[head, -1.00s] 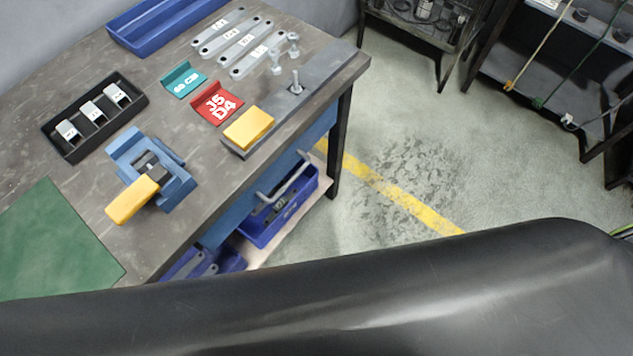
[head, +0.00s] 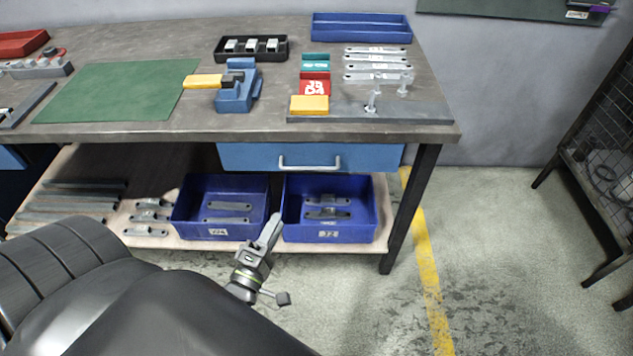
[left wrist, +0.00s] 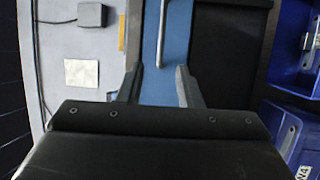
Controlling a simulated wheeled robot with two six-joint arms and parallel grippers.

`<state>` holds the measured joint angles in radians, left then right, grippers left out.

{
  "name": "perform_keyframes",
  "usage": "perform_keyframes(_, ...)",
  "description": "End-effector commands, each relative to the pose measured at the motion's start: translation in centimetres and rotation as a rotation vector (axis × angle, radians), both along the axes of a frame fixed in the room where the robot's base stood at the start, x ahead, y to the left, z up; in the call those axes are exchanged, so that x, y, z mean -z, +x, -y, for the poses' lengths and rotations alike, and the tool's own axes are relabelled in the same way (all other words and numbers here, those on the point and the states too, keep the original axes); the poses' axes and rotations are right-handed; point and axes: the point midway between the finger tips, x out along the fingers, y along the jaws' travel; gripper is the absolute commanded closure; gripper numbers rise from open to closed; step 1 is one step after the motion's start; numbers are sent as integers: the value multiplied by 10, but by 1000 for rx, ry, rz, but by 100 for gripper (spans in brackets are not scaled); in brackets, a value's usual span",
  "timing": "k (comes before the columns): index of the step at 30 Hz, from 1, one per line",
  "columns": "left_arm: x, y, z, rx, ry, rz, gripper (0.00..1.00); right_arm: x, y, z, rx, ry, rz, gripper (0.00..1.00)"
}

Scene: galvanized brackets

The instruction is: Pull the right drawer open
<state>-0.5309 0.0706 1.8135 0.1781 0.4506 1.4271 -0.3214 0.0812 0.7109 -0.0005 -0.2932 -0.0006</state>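The right drawer (head: 238,156) is a blue front under the worktop with a grey bar handle (head: 310,167). It looks shut. The drawer front (left wrist: 178,40) also shows in the left wrist view, with the handle (left wrist: 163,38) ahead of the fingertips. My left gripper (head: 273,226) is below and left of the handle in the head view. In the left wrist view the left gripper (left wrist: 160,80) has its fingers apart with nothing between them, short of the handle. My right gripper is not in view.
Blue bins (head: 222,232) stand on the lower shelf (head: 150,240) below the drawer. A black table leg (head: 412,208) stands right of it. The worktop (head: 180,130) overhangs the drawer.

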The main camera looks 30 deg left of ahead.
Motion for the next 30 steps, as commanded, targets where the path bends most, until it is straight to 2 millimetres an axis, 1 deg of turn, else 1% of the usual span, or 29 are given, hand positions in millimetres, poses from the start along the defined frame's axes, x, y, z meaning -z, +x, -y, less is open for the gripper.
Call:
perform_keyframes(5,-8,26,-3,3,3,1,68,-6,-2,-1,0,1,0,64)
perform_keyframes(15,-19,93,-14,2,4,-3,68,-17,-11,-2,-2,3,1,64)
perform_keyframes(21,-25,129,-19,2,6,-4,68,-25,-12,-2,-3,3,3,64)
perform_keyframes(24,-27,144,-22,1,5,-4,68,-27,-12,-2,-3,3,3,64)
perform_keyframes(27,-28,155,-23,1,6,-4,68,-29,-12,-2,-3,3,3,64)
perform_keyframes(30,-28,161,-24,1,5,-6,68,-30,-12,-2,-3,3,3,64)
